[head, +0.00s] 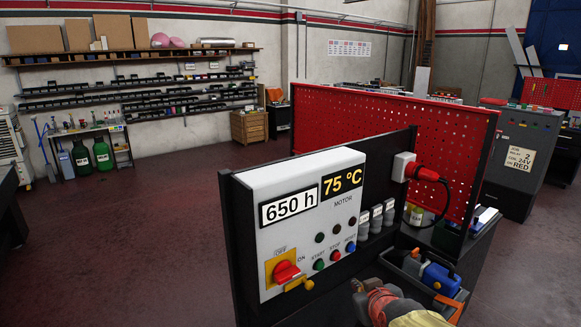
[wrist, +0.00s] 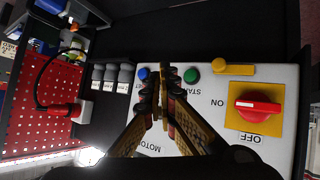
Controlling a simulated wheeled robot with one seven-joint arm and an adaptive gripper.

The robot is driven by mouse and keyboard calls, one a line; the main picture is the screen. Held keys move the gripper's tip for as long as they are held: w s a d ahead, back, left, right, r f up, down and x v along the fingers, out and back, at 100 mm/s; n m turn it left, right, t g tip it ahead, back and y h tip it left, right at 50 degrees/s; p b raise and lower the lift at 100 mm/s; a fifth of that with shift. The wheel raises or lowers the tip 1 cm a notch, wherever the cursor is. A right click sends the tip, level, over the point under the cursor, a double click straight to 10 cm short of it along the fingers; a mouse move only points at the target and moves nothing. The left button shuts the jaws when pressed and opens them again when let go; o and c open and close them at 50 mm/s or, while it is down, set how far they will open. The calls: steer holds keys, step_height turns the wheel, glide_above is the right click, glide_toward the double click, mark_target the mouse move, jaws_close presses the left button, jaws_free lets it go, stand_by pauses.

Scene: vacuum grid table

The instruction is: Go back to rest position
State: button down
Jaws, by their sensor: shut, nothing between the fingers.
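My gripper (wrist: 163,78) shows in the wrist view with its two fingertips together and nothing between them. It is in front of the white motor control box (wrist: 285,82), and its fingers overlap part of the row of buttons. The box also shows in the head view (head: 338,222), with "650 h" and "75 °C" labels. Its red rotary switch (wrist: 258,106) sits on a yellow plate marked ON and OFF. The green button (wrist: 191,75) and blue button (wrist: 144,74) show on either side of the fingertips. I cannot tell whether the fingers touch the box.
A red plug (head: 424,174) with a cable is right of the box. Several grey labelled pieces (head: 376,219) stand beside it. A red perforated board (head: 378,140) rises behind. A blue item (head: 440,279) is at lower right. The floor (head: 130,240) at left is clear.

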steer(key=s+r+m+g, duration=0.1)
steer(key=s+g, duration=0.1)
steer(key=s, duration=1.1)
steer(key=s+d+m+g, duration=0.1)
steer(key=s+m+g, duration=0.1)
steer(key=s, duration=1.2)
steer(key=shift+s+d+r+g, duration=0.15)
steer(key=shift+s+r+g, duration=0.15)
steer(key=shift+g, duration=0.5)
steer(key=c, duration=2.6)
jaws_free()
steer(key=shift+w+r, duration=0.1)
